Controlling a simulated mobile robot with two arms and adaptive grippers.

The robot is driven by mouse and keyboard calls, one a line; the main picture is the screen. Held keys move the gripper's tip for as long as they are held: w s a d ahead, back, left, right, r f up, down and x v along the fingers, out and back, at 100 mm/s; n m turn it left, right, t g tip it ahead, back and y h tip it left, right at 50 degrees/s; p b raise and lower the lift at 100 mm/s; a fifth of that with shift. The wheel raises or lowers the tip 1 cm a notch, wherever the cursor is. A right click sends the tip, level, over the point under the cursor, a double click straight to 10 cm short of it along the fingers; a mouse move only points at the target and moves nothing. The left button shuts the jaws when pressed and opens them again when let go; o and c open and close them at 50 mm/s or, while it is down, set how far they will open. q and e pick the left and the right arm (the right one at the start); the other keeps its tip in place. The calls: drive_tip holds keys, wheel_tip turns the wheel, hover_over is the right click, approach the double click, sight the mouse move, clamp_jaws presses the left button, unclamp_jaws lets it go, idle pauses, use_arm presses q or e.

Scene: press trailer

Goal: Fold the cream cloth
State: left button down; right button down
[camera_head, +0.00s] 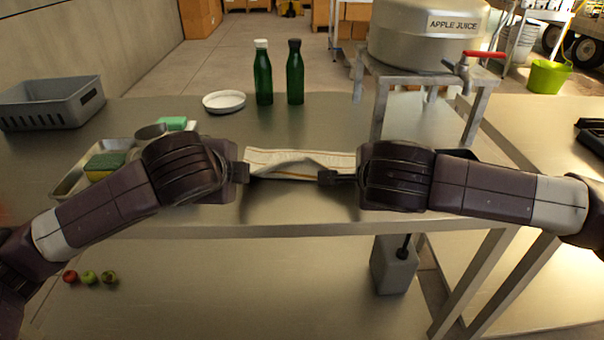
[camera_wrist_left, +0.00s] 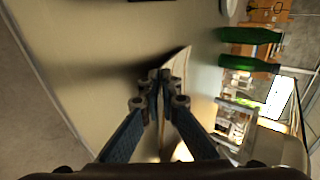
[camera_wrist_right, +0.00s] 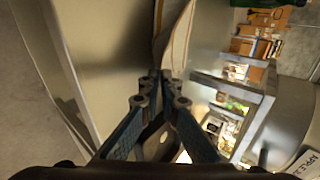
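The cream cloth (camera_head: 290,162) has thin stripes and spans the space between my two grippers near the front of the metal table. My left gripper (camera_head: 244,172) is shut on its left end; the cloth (camera_wrist_left: 183,62) runs past the closed fingertips (camera_wrist_left: 160,76) in the left wrist view. My right gripper (camera_head: 326,178) is shut on its near right part; the cloth (camera_wrist_right: 176,38) hangs at the fingertips (camera_wrist_right: 160,76) in the right wrist view. The near edge looks raised above the table, with a dark shadow beneath. My arms hide part of both ends.
Two green bottles (camera_head: 263,78) and a white round dish (camera_head: 224,101) stand behind the cloth. A tray (camera_head: 70,181) with a sponge (camera_head: 105,166) and a grey crate (camera_head: 50,104) are at left. A juice dispenser stand (camera_head: 378,108) is at right. The table's front edge (camera_head: 300,229) is close.

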use_arm(q)
drive_tip(key=shift+s+f+t, duration=0.25)
drive_tip(key=shift+f+t, duration=0.05)
drive_tip(key=shift+f, duration=0.25)
use_arm(e)
drive_tip(key=shift+s+f+t, duration=0.25)
drive_tip(key=shift+f+t, duration=0.05)
drive_tip(key=shift+f, duration=0.25)
use_arm(q)
drive_tip(key=shift+s, duration=0.1)
use_arm(e)
drive_tip(key=shift+s, duration=0.1)
